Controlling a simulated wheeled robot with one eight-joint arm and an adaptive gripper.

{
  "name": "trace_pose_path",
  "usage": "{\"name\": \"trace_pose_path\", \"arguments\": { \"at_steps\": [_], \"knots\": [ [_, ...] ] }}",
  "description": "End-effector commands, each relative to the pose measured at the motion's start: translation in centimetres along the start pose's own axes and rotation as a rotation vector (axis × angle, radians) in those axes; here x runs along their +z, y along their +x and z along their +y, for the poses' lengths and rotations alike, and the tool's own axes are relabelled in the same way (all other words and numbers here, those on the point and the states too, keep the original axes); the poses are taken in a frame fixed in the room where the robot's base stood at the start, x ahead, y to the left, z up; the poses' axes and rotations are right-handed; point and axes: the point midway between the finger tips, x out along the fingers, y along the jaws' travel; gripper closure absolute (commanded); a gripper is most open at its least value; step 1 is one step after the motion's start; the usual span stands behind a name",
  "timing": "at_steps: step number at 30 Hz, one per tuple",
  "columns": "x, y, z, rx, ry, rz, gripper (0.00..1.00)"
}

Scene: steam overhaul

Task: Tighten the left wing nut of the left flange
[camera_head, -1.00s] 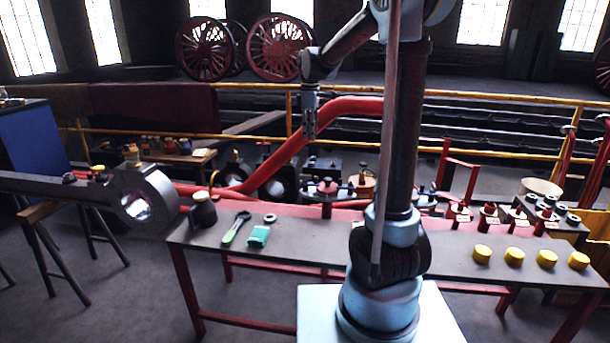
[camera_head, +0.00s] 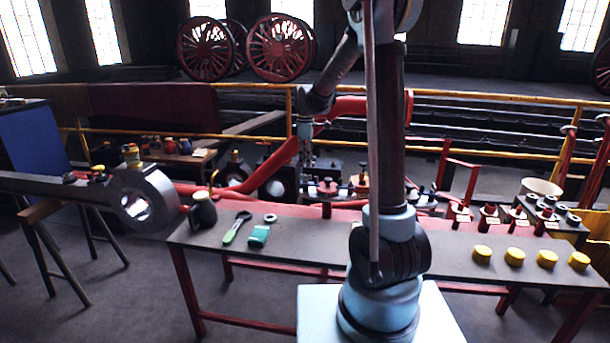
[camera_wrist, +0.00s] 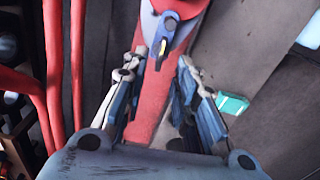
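In the head view my gripper (camera_head: 305,158) hangs just above and left of the left flange (camera_head: 327,188) on the red pipework. The wing nuts are too small there to tell apart.
A long table (camera_head: 290,245) in front bears a dark jar (camera_head: 203,212), a green-handled tool (camera_head: 236,228), a teal box (camera_head: 258,236) and several yellow caps (camera_head: 514,257). The teal box also shows in the wrist view (camera_wrist: 232,103). Red pipes (camera_wrist: 62,70) run along the wrist view's left.

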Motion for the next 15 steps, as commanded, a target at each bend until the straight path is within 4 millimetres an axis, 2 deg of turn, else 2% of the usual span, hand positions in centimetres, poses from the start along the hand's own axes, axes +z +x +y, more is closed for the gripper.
{"name": "trace_pose_path", "arguments": {
  "at_steps": [6,15],
  "knots": [
    [0.0,3.6,0.0,0.000,0.000,0.000,0.73],
    [0.0,6.0,0.0,0.000,0.000,0.000,0.73]
  ]
}}
